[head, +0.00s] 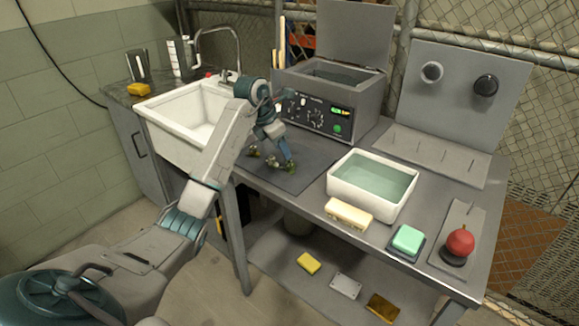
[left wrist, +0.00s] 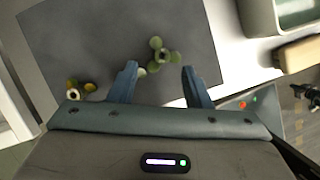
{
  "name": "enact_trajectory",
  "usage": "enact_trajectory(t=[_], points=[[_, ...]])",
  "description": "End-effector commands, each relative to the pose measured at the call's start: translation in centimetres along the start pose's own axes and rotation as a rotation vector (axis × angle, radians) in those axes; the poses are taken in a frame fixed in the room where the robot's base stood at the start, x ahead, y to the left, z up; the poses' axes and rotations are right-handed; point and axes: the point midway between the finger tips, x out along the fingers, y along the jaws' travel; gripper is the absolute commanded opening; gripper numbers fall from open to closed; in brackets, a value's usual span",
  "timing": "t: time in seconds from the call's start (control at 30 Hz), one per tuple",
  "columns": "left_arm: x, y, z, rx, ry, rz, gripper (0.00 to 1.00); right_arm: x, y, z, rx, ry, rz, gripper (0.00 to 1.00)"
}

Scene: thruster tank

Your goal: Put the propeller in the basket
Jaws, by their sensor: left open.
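A green three-lobed propeller (left wrist: 161,56) lies on the dark grey mat (head: 305,173), just beyond and between my open fingertips in the left wrist view. A yellow-brown propeller-like part (left wrist: 76,90) with a pale centre lies on the mat to the left, outside the jaws. In the head view, small greenish parts (head: 254,151) show on the mat beside and below the gripper, partly covered by it. My left gripper (left wrist: 160,76) is open and empty, pointing down over the mat. No basket can be made out clearly. My right gripper is not in view.
A white tub of water (head: 346,203) stands right of the mat, with a cream block (head: 348,213) before it. A grey tank (head: 343,78) with an open lid stands behind. A white sink (head: 160,112) is left. A red bulb (head: 460,242) stands at the right end.

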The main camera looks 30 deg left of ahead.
Motion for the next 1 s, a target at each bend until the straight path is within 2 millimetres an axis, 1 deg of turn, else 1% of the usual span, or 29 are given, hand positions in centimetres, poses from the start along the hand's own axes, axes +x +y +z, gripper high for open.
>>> enact_trajectory(t=[0.1,0.17,0.3,0.5,0.6,0.77,0.8,0.87,1.0], points=[[0.6,0.0,0.0,0.001,0.0,0.0,0.44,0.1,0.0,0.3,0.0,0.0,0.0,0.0],[1.1,-0.1,0.0,0.001,0.001,-0.002,0.44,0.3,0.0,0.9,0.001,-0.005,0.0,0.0],[2.8,-0.3,-0.1,-0.001,0.001,-0.003,0.44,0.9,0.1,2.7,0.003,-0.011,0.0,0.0],[5.1,-0.3,-0.1,0.0,-0.001,-0.001,0.44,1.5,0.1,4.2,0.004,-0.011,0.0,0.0],[5.5,-0.3,-0.1,0.0,-0.001,0.0,0.44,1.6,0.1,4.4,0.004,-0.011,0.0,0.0],[5.5,-0.2,-0.1,0.001,-0.002,0.0,0.44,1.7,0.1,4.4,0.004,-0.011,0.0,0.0],[5.5,-0.2,-0.1,0.001,-0.002,0.0,0.42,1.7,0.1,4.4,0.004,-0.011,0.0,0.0],[5.5,-0.2,-0.1,0.001,-0.002,0.0,0.3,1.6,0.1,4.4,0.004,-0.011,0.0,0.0],[5.5,-0.2,-0.1,0.001,-0.002,0.0,0.03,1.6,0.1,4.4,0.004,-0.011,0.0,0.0]])
